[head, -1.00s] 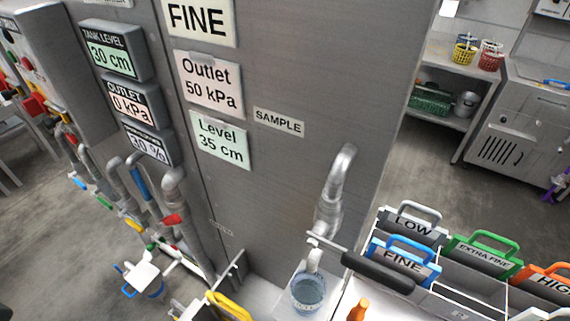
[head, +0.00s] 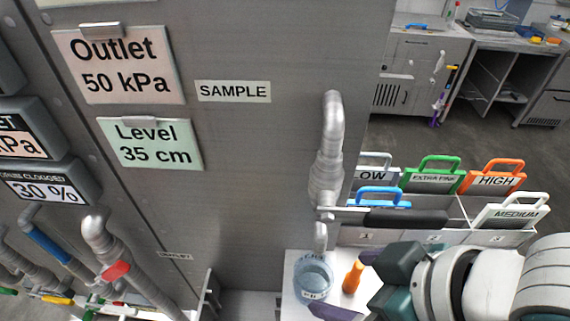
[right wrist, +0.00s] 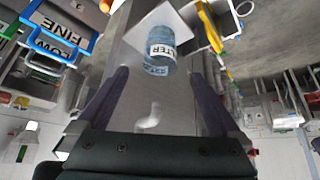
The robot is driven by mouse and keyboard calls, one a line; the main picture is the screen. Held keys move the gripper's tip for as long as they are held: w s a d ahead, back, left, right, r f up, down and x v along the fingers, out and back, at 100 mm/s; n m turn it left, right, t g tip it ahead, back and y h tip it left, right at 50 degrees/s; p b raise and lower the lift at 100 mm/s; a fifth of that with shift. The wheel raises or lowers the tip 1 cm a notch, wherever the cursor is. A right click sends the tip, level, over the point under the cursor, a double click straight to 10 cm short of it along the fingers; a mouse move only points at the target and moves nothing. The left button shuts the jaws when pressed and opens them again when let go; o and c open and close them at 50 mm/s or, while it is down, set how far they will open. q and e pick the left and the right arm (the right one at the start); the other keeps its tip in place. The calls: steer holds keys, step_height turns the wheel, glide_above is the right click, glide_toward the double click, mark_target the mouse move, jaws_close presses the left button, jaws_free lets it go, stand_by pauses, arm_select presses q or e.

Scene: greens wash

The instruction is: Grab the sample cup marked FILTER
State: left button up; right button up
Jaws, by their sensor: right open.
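The sample cup (head: 313,279) is a clear, bluish cup on a white ledge under the sample tap (head: 326,165). In the right wrist view the cup (right wrist: 160,50) carries a white label whose visible letters read "LTER". My right gripper (head: 352,286) is open, at the right of the cup in the head view, with its dark fingers pointing toward it. In the right wrist view the gripper (right wrist: 158,88) has its fingers spread, and the cup appears ahead, in line with the gap and apart from both fingers. My left gripper is out of view.
An orange bottle (head: 353,277) stands on the ledge just right of the cup, near my right fingers. The tap's black handle (head: 405,218) sticks out above. Labelled holders with coloured handles (head: 432,178) stand behind at the right. The grey panel (head: 250,150) rises at the left.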

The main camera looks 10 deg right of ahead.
glide_above(319, 276)
steer(key=s+a, duration=0.2)
steer(key=s, duration=0.1)
steer(key=shift+w+d+f, duration=0.1)
steer(key=shift+f, duration=1.55)
steer(key=shift+w+d+f, duration=0.1)
steer(key=shift+f, duration=1.55)
steer(key=shift+c, duration=0.2)
steer(key=c, duration=1.4)
steer(key=shift+r, duration=0.1)
